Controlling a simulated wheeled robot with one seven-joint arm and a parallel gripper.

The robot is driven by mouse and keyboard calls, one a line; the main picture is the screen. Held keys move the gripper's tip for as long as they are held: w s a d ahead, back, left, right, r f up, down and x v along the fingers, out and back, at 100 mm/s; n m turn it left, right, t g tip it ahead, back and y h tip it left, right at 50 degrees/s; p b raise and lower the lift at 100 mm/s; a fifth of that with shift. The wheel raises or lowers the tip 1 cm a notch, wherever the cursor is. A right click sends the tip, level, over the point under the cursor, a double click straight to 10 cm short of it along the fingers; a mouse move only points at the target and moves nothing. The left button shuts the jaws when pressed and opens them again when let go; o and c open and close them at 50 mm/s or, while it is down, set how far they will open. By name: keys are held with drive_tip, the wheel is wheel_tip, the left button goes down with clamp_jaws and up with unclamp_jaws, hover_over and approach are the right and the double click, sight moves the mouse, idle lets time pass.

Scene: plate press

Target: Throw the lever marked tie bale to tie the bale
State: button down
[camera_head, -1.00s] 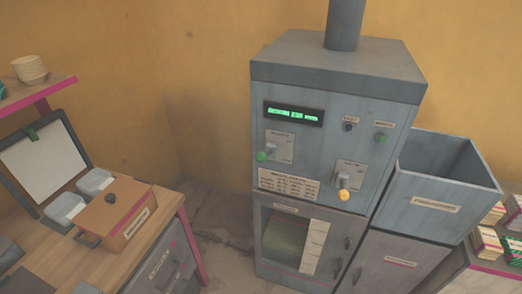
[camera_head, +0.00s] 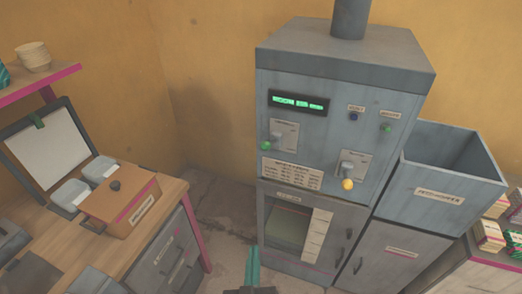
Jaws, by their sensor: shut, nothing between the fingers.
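The grey press (camera_head: 344,95) stands against the yellow wall. Its front has a lever with a green knob (camera_head: 266,146) at left and a lever with a yellow knob (camera_head: 348,184) at right, each on a pale plate. The labels on the plates are too small to read, so I cannot tell which is marked tie bale. Both knobs sit low on their plates. My gripper (camera_head: 252,262) shows at the bottom edge, teal fingers together and empty, below and apart from both levers.
A green-lit display (camera_head: 299,103) and two small buttons sit above the levers. An open grey hopper (camera_head: 452,180) stands right of the press. A wooden desk (camera_head: 165,200) with a brown box (camera_head: 118,205) is at left. Bare floor lies between desk and press.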

drive_tip(key=w+r+m+h, duration=0.1)
drive_tip(key=w+r, duration=0.3)
drive_tip(key=r, duration=0.5)
drive_tip(key=w+a+r+m+h, duration=0.1)
drive_tip(key=w+r, duration=0.3)
drive_tip(key=r, duration=0.4)
drive_tip(key=w+r+m+t+h, duration=0.1)
drive_tip(key=w+r+h, duration=0.1)
drive_tip(key=w+r, duration=0.3)
wheel_tip(320, 180, up, 5)
drive_tip(key=shift+a+f+m+h, duration=0.15)
drive_tip(key=shift+a+m+h, duration=0.1)
drive_tip(key=shift+m+h, duration=0.05)
drive_tip(key=x, duration=1)
drive_tip(key=shift+f, duration=0.3)
drive_tip(key=shift+s+d+f, duration=0.1)
drive_tip(key=shift+s+f, duration=0.25)
drive_tip(key=shift+f, duration=0.45)
drive_tip(key=shift+s+d+f, duration=0.1)
drive_tip(key=shift+s+f, duration=0.25)
drive_tip(key=shift+f, duration=0.45)
drive_tip(key=shift+a, duration=0.1)
